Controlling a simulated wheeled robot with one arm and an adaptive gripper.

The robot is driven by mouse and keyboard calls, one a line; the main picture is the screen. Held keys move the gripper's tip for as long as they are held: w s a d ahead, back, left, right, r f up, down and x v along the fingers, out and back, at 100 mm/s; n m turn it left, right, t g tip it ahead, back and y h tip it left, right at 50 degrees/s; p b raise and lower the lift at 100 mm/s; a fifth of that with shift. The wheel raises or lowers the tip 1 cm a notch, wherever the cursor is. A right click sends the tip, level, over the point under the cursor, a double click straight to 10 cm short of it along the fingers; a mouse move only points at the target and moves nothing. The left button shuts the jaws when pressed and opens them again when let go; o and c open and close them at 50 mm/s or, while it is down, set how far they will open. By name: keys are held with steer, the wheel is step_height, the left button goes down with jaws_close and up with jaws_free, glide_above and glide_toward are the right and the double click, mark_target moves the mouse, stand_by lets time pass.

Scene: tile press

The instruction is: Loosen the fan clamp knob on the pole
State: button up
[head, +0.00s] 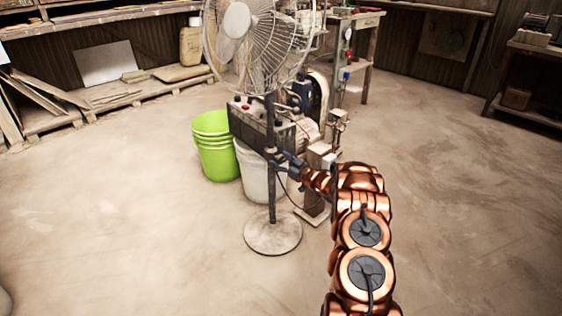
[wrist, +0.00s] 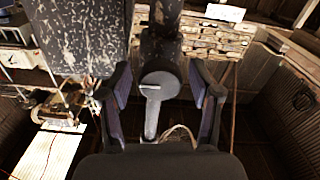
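The pedestal fan stands upright on a round base (head: 272,238), with its caged head (head: 240,30) on a dark pole (head: 271,120). My gripper (head: 287,159) is at the pole about midway up, reaching in from the right. In the wrist view, the dark clamp knob (wrist: 160,84) has a round face and a narrow handle pointing down. It sits in front of the collar on the pole (wrist: 161,45). My gripper (wrist: 162,90) is open, one finger left and one right of the knob, with visible gaps on both sides. In the head view the knob is too small to make out.
A green bucket (head: 214,150) and a white bucket (head: 256,178) stand behind the pole. A machine with a dark box (head: 258,126) is close behind the fan. In the wrist view a speckled block (wrist: 80,35) is at upper left. The floor at left and right is clear.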

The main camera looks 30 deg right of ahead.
steer(key=c, duration=1)
